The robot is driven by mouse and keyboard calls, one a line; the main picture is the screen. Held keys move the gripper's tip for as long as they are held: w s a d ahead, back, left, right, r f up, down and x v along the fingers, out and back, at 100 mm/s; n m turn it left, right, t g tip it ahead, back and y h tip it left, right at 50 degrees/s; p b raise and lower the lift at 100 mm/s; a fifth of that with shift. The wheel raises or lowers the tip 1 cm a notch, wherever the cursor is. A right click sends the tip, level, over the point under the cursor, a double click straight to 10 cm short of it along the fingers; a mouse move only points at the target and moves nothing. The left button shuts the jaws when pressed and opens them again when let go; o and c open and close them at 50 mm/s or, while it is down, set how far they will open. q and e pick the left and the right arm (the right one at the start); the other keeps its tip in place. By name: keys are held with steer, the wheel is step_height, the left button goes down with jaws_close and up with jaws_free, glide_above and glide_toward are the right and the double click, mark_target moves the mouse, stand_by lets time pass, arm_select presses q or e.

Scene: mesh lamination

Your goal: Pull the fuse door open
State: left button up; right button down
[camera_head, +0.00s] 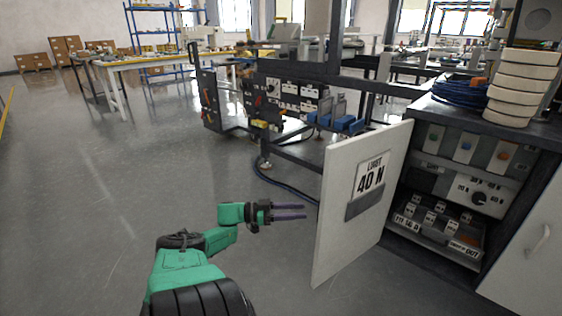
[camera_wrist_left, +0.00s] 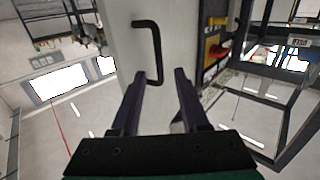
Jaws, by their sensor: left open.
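The fuse door (camera_head: 335,215) is a pale panel standing swung out from the dark cabinet (camera_head: 520,165). Its face toward the head camera bears a "LIMIT 40 N" label (camera_head: 369,177) and a grey pocket. The fuse compartment behind it is exposed. My left gripper (camera_head: 290,212) is open and empty, just left of the door. In the left wrist view, a black bar handle (camera_wrist_left: 158,45) stands on a pale panel (camera_wrist_left: 125,40) ahead of the left gripper (camera_wrist_left: 159,76). Its lower end shows between the fingertips; I cannot tell the depth. My right gripper is not in view.
Inside the cabinet are a panel with coloured buttons (camera_head: 466,147) and a tray of labelled fuses (camera_head: 440,225). A second white door (camera_head: 530,245) with a handle is at right. Stacked rings (camera_head: 522,85) and blue cable (camera_head: 460,90) lie on top. Floor at left is clear.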

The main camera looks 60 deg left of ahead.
arm_select(q)
steer(key=v, duration=0.7)
steer(key=shift+b, duration=0.3)
steer(key=shift+a, duration=0.1)
